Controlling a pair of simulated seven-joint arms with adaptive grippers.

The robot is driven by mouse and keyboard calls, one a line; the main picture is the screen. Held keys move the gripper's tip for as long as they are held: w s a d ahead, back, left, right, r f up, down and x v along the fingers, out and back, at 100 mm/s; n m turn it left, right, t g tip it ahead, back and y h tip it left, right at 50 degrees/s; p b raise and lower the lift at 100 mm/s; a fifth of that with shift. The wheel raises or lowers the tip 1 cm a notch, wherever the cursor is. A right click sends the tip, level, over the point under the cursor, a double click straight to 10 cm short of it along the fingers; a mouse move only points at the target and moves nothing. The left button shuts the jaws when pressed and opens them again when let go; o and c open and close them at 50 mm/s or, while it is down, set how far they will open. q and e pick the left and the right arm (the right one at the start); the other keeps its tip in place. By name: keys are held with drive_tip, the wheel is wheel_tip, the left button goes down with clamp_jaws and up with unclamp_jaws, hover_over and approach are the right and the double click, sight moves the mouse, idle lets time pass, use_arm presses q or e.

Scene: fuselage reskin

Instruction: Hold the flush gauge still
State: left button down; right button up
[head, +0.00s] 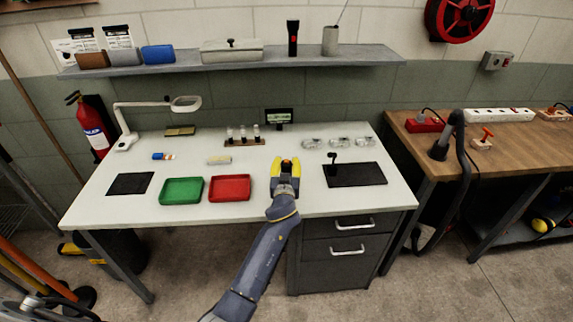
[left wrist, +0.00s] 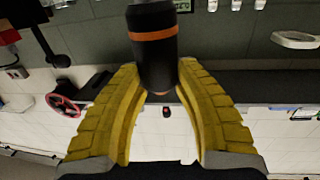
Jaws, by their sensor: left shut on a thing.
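My left gripper (head: 286,164) is above the front part of the white table, between the red tray and the black mat at right. In the left wrist view its yellow fingers (left wrist: 158,68) are shut on a black cylinder with an orange band (left wrist: 153,37), which I take to be the flush gauge. The upper end of the gauge runs out of that picture. In the head view the fingers hide most of it, and only a small dark and orange part shows. My right gripper is in neither view.
The white table (head: 102,207) bears a green tray (head: 181,190), a red tray (head: 230,188), a black mat (head: 368,178), a smaller dark mat (head: 130,184), a vial rack (head: 244,142) and a magnifier lamp (head: 125,128). A wooden bench (head: 480,150) stands at right.

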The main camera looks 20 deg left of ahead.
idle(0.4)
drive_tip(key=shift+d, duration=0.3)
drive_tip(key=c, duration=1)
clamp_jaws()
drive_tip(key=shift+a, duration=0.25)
